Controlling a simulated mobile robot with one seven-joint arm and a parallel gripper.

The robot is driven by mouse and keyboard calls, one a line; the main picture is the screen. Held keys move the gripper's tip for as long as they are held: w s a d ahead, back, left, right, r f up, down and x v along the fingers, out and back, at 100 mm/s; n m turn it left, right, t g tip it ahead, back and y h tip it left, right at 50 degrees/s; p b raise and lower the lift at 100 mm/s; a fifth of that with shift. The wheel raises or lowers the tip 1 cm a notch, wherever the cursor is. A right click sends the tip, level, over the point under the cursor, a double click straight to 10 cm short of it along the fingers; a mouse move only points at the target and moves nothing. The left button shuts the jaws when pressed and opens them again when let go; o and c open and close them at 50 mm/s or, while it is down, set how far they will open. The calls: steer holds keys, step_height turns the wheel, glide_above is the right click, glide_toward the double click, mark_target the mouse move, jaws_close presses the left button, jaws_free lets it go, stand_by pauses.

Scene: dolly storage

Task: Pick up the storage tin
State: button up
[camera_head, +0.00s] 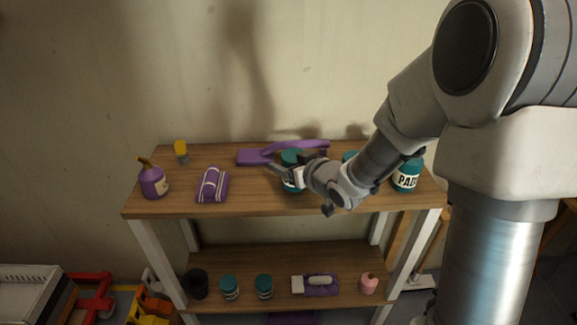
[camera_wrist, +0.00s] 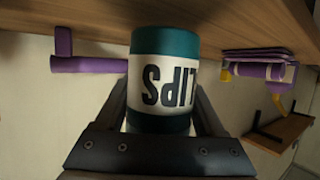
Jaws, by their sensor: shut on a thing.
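A storage tin (camera_head: 290,156), teal with a white band, is on or just above the upper shelf near its middle, partly hidden by my gripper (camera_head: 284,173). In the wrist view the tin (camera_wrist: 164,70) fills the centre, its label lettering upside down and ending in "LIPS". My gripper (camera_wrist: 163,120) is shut on the tin, with a finger along each side. I cannot tell whether the tin touches the shelf.
Teal tins (camera_head: 230,288) stand on the lower shelf.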

mark_target(296, 152)
steer(key=r, duration=0.1)
steer(key=d+r+p, duration=0.1)
steer(key=r, duration=0.1)
steer(key=shift+w+r, duration=0.15)
steer(key=shift+r, duration=0.05)
steer(key=w+d+r+m+t+h+p, duration=0.1)
steer(key=w+d+r+m+h+p, duration=0.1)
steer(key=d, duration=0.3)
steer(key=w+d+r+m+h+p, duration=0.2)
steer(key=d+r+m+h+p, duration=0.1)
steer(key=d+h, duration=0.1)
steer(key=shift+w+d+r+m+t+p, duration=0.2)
steer(key=shift+d+r+m+t+p, duration=0.15)
steer(key=shift+d, duration=0.3)
steer(key=shift+s, duration=0.15)
